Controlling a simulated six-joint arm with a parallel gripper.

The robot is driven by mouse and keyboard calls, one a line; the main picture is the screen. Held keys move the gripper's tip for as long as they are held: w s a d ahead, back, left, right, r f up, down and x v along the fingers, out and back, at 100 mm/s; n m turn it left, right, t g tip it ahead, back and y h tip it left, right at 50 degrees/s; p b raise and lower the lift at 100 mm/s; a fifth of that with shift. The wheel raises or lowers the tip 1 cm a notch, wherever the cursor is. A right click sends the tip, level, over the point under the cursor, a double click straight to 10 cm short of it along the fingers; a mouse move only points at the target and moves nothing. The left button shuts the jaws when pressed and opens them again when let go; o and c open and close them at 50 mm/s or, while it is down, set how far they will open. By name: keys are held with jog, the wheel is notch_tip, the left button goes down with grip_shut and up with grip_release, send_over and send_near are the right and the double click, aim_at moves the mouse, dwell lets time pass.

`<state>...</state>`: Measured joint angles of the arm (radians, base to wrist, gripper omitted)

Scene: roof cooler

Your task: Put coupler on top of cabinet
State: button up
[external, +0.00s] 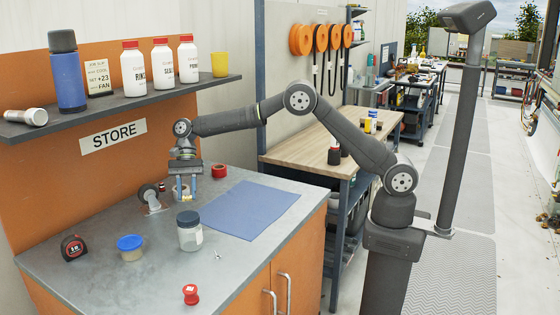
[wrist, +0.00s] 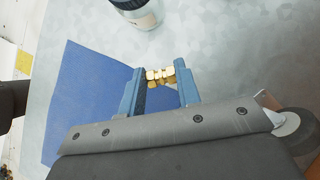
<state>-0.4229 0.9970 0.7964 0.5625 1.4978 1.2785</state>
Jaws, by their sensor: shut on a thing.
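The coupler (wrist: 160,75) is a small brass fitting with hex sections, held between the two blue fingers of my gripper (external: 184,191) in the wrist view. My gripper is shut on it and points down over the grey top of the orange cabinet (external: 150,265), toward the back. In the external view the coupler is too small and too covered by the fingers to make out clearly. I cannot tell whether it touches the cabinet top.
A blue mat (external: 250,208) lies right of my gripper. A caster (external: 150,196) stands close on its left, a red tape roll (external: 219,171) behind. A shelf (external: 130,102) overhangs the back.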

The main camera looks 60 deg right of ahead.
jog(key=s+a+r+m+t, duration=0.1)
jog(key=s+a+r+m, duration=0.15)
jog(key=a, duration=0.65)
jog(key=m+t+y, duration=0.1)
jog(key=m+t, duration=0.2)
jog(key=m, duration=0.2)
send_over(195, 279)
jog(key=f, duration=0.1)
notch_tip(195, 279, down, 10)
jog(key=shift+w+f, duration=0.1)
jog(key=shift+f, duration=0.05)
jog(key=o, duration=1)
jog(key=shift+f, duration=0.1)
